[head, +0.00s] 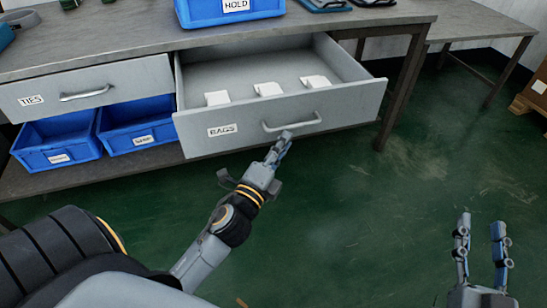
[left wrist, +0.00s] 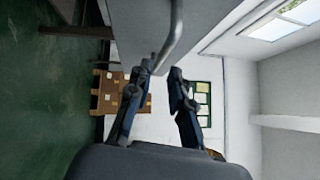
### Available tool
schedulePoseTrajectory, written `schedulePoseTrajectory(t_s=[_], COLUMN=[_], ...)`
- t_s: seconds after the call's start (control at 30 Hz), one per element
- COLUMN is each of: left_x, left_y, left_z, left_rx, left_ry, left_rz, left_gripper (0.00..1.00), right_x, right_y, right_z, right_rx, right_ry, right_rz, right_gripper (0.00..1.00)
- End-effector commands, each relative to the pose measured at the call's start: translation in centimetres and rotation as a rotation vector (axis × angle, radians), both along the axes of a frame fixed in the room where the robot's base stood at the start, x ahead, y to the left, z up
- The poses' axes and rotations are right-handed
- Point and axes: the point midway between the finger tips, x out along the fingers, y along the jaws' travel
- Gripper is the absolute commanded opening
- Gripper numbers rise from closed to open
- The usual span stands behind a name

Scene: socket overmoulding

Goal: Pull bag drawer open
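The bag drawer (head: 190,133), a grey front labelled BAGS, stands pulled well out from under the bench. Several white folded items lie inside, among them a white bag (head: 267,89). Its bar handle (head: 292,125) is on the front; in the left wrist view the handle (left wrist: 174,35) comes down from the top to near the fingertips. My left gripper (head: 285,138) is just in front of and below the handle. In the left wrist view its fingers (left wrist: 161,72) are apart, with no clear grip on the bar. My right gripper (head: 480,222) is open and empty at lower right.
A shut drawer labelled TIES (head: 130,80) is to the left. Blue bins (head: 55,143) stand on the shelf below it. A blue HOLD bin (head: 200,14) is on the bench top. The green floor (head: 370,220) in front is clear.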

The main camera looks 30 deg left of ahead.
Motion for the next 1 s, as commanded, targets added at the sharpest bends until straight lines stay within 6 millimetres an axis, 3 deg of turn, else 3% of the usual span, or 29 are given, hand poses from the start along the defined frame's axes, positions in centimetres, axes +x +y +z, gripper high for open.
schedulePoseTrajectory(t_s=[0.1, 0.33, 1.0], left_x=[-2.3, -4.7, -5.0], left_y=[-0.1, -0.3, -0.6], left_z=[-0.4, -0.6, -0.5], left_rx=[-0.004, -0.001, -0.033], left_ry=[0.003, 0.001, -0.005], left_rz=[0.003, 0.002, -0.009], left_gripper=[0.2, 0.2, 0.2], right_x=[0.0, 0.0, 0.0], right_y=[0.0, 0.0, 0.0], right_z=[0.0, 0.0, 0.0], right_rx=[0.0, 0.0, 0.0], right_ry=[0.0, 0.0, 0.0], right_rz=[0.0, 0.0, 0.0], right_gripper=[0.4, 0.4, 0.4])
